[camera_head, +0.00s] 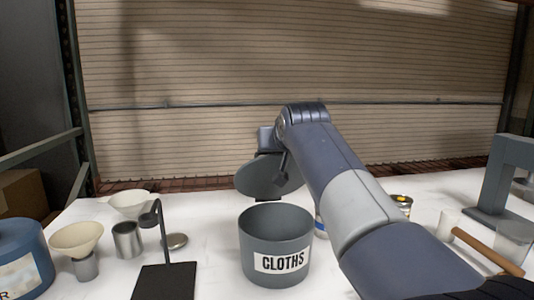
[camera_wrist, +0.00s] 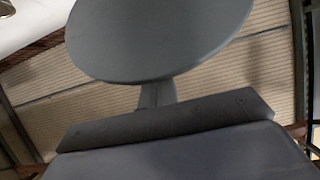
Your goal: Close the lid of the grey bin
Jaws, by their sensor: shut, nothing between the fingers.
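The grey bin (camera_head: 277,250), labelled CLOTHS, stands on the white surface with its top open. Its round grey lid (camera_head: 262,178) is raised and tilted steeply above the rear rim. The lid also fills the upper middle of the wrist view (camera_wrist: 160,35). My gripper (camera_wrist: 157,93) is shut and empty, its fingers reaching up to the lid's lower edge in that view. In the head view my wrist is above and behind the lid, and the lid hides part of the gripper. I cannot tell whether the fingers touch the lid.
A black stand (camera_head: 163,265), a metal cup (camera_head: 127,240) and funnels (camera_head: 77,238) are left of the bin. A blue container (camera_head: 22,258) is at far left. A can (camera_head: 402,204), a wooden-handled tool (camera_head: 488,250) and a grey frame (camera_head: 495,180) are at right.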

